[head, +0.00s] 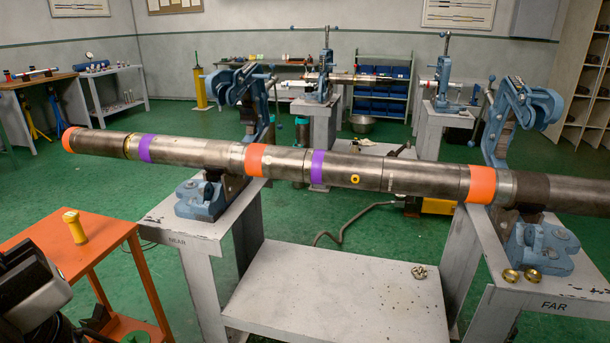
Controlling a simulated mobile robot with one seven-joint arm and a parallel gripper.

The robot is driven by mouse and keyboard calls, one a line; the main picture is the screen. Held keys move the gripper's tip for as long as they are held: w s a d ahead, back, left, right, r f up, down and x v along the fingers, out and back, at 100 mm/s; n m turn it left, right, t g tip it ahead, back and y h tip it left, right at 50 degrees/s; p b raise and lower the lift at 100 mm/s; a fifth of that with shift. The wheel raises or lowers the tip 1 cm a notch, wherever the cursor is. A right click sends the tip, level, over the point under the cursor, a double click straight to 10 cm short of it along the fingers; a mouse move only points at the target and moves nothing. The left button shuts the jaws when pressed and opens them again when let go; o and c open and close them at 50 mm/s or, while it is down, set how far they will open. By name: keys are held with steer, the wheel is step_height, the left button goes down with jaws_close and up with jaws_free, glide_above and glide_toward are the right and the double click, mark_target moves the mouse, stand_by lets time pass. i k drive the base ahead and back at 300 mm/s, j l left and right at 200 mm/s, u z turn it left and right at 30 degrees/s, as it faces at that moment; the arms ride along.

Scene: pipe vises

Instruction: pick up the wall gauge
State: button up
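A small yellow upright object (74,226) with a wider top stands on the orange cart (115,232) at the left; it may be the wall gauge, but I cannot tell for sure. A dark grey and black part of my arm shows at the lower left edge, in front of the cart and left of the yellow object, apart from it in the picture. My fingertips cannot be made out, so whether my gripper is open or shut does not show. Nothing held can be seen.
Brass rings (532,275) lie on the FAR stand.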

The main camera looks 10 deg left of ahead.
mark_target(71, 217)
steer(key=u, duration=1.4)
steer(key=i+j+z, duration=0.15)
steer(key=i, duration=0.35)
steer(key=i+j+z, duration=0.2)
steer(key=i, duration=0.3)
steer(key=i+j+z, duration=0.15)
steer(key=i, duration=0.35)
steer(key=j, duration=0.1)
